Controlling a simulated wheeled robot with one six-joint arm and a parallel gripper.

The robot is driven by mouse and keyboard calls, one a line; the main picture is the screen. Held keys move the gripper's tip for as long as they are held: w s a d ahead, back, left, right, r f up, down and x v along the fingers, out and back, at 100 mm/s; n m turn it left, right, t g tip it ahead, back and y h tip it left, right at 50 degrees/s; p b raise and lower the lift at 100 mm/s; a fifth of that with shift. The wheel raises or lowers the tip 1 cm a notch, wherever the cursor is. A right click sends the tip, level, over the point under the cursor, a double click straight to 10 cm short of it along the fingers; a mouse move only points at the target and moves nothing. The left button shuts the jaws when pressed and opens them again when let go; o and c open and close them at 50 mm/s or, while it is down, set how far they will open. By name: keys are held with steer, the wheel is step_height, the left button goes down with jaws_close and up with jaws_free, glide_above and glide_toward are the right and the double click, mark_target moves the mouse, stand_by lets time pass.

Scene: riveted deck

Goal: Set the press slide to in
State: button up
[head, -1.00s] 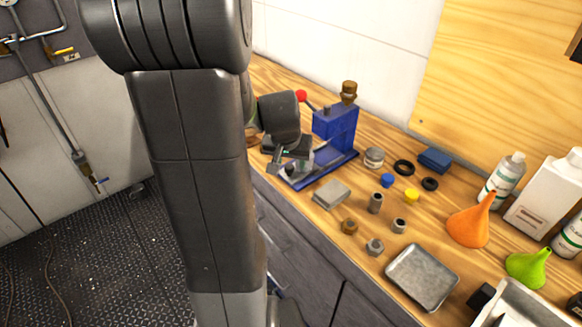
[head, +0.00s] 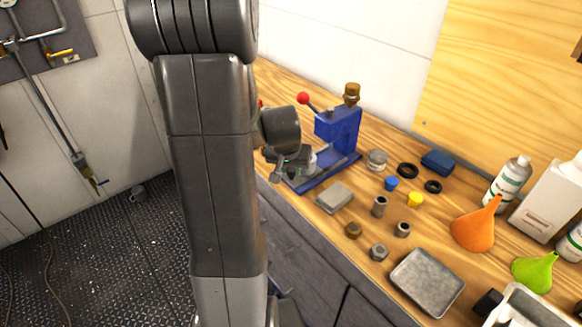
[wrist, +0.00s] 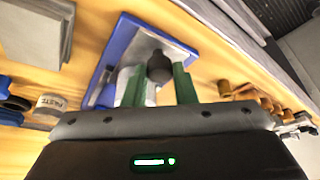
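The blue press (head: 338,135) stands on the wooden bench with a red-balled lever. Its slide is a pale metal plate (wrist: 165,45) on the blue base, with a dark round knob (wrist: 160,68) at its near end. A pale cylinder (head: 312,160) sits on the slide, partly hidden. My gripper (head: 280,172) is low at the press's front end. The slide's exact position is partly hidden by my gripper.
A grey block (head: 334,197) lies just right of the press base. A paste tin (head: 377,160), black rings (head: 408,170), caps, several nuts and a metal tray (head: 427,283) spread further right. Funnels and bottles stand at far right.

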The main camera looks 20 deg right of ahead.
steer(key=shift+w+d+r, duration=0.1)
steer(key=shift+d, duration=0.2)
jaws_close()
steer(key=d, duration=0.2)
steer(key=w+d+p, duration=0.1)
steer(key=d, duration=0.1)
steer(key=w+d, duration=0.1)
steer(key=d, duration=0.1)
steer(key=shift+w+d+p, duration=0.2)
steer(key=shift+d+p, duration=0.15)
steer(key=shift+p, duration=0.05)
steer(key=o, duration=1)
jaws_free()
steer(key=shift+d, duration=0.1)
steer(key=v, duration=1.3)
steer(key=shift+s+r, duration=0.15)
steer(key=shift+r, duration=0.15)
